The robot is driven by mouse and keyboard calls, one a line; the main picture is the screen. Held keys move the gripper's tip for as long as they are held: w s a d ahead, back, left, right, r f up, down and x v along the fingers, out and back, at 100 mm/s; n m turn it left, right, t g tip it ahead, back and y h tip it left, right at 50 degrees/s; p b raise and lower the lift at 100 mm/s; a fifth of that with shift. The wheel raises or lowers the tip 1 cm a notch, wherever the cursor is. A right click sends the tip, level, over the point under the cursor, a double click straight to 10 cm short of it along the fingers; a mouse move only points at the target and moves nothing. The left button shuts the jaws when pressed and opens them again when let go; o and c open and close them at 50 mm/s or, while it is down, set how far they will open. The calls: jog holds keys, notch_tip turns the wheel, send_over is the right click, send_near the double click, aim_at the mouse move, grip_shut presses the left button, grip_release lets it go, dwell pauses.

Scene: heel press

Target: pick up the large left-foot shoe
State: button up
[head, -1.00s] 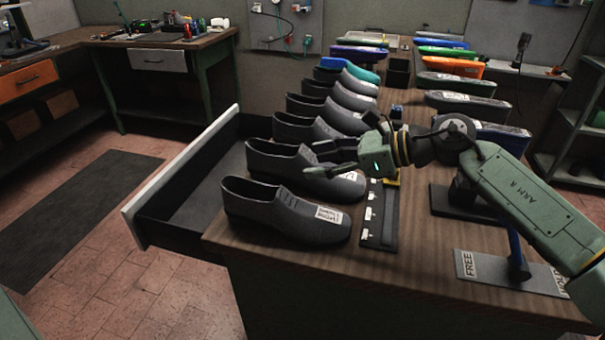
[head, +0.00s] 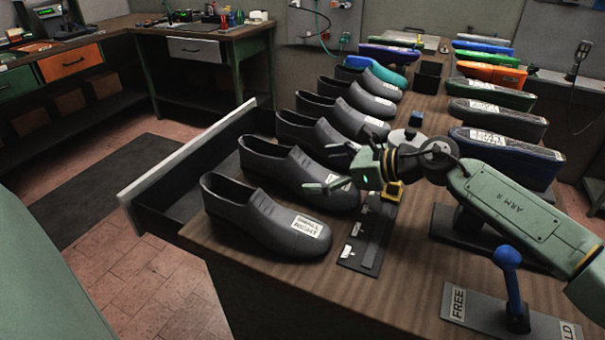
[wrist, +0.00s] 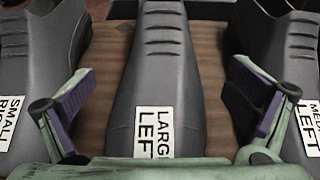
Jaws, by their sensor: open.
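The large left-foot shoe (wrist: 158,75) is grey, with a "LARGE LEFT" label, in the middle of the wrist view. In the head view it appears to be the second shoe from the front (head: 285,168), on the bench top with its toe to the right. My gripper (head: 336,170) is open and empty over the toe end of this shoe. In the wrist view the two fingers of my gripper (wrist: 162,92) stand apart, one on each side of the shoe. I cannot tell how high they are above the bench. The gripper partly covers the shoe's toe in the head view.
A shoe labelled "SMALL RIGHT" (wrist: 30,85) lies close on the left, and one with a partly hidden "MED" label (wrist: 285,50) on the right. More shoes line up behind. A dark strip (head: 368,235) lies by the toes. A blue-handled lever (head: 512,285) stands front right.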

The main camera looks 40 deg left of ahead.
jog(key=shift+x, duration=1.25)
jog(key=shift+w, duration=0.1)
jog(key=shift+c, duration=0.5)
jog(key=c, duration=1.7)
